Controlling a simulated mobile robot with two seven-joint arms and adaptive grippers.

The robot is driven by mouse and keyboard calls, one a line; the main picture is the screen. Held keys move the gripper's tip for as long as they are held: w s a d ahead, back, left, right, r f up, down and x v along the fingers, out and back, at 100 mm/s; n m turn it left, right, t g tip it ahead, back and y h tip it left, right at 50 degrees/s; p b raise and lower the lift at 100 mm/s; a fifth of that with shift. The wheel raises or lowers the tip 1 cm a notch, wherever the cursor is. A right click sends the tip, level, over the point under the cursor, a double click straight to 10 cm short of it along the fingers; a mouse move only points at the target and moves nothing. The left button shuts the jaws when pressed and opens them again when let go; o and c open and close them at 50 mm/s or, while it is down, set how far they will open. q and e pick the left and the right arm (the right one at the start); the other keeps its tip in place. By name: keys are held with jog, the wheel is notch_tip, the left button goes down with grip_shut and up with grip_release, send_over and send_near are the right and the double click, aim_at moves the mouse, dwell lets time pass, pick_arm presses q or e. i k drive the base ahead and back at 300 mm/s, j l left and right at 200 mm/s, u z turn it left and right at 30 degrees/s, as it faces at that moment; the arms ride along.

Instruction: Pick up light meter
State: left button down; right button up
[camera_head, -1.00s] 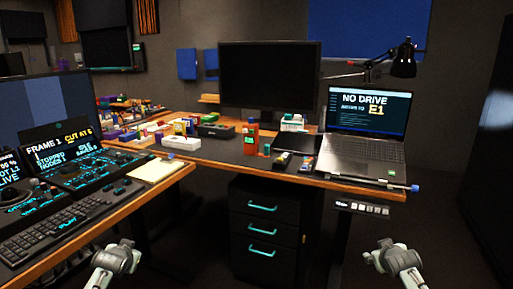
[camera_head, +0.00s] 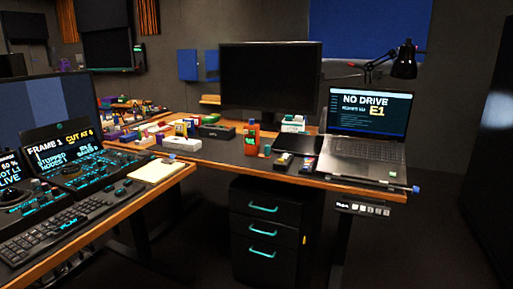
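I cannot make out for certain which object is the light meter. Small dark handheld-sized items lie on the back desk (camera_head: 225,155) between the orange bottle and the laptop. One is a dark flat item (camera_head: 283,160) with a yellowish edge. Another dark item (camera_head: 306,165) lies just right of it. Either is too small to identify. Neither of my grippers shows in the head view now.
An orange bottle (camera_head: 251,138), a monitor (camera_head: 270,75), an open laptop (camera_head: 365,145) and a black lamp (camera_head: 404,62) stand on the back desk. Several small boxes crowd its left. A black drawer unit (camera_head: 265,235) stands below. A control desk (camera_head: 100,228) is at left.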

aim_at(251, 142)
jog(key=i+l+u, duration=0.25)
jog(key=i+l, duration=0.4)
jog(key=i+j+z, duration=0.1)
jog(key=i, duration=0.35)
jog(key=i+j, duration=0.25)
jog(key=i, duration=0.15)
jog(key=i+j+z, duration=0.15)
jog(key=i, duration=0.3)
jog(key=k+j, duration=0.55)
jog(key=k, duration=0.3)
jog(key=i+l, duration=0.25)
jog(key=i, duration=0.15)
jog(key=i+l, duration=0.25)
jog(key=i, duration=0.15)
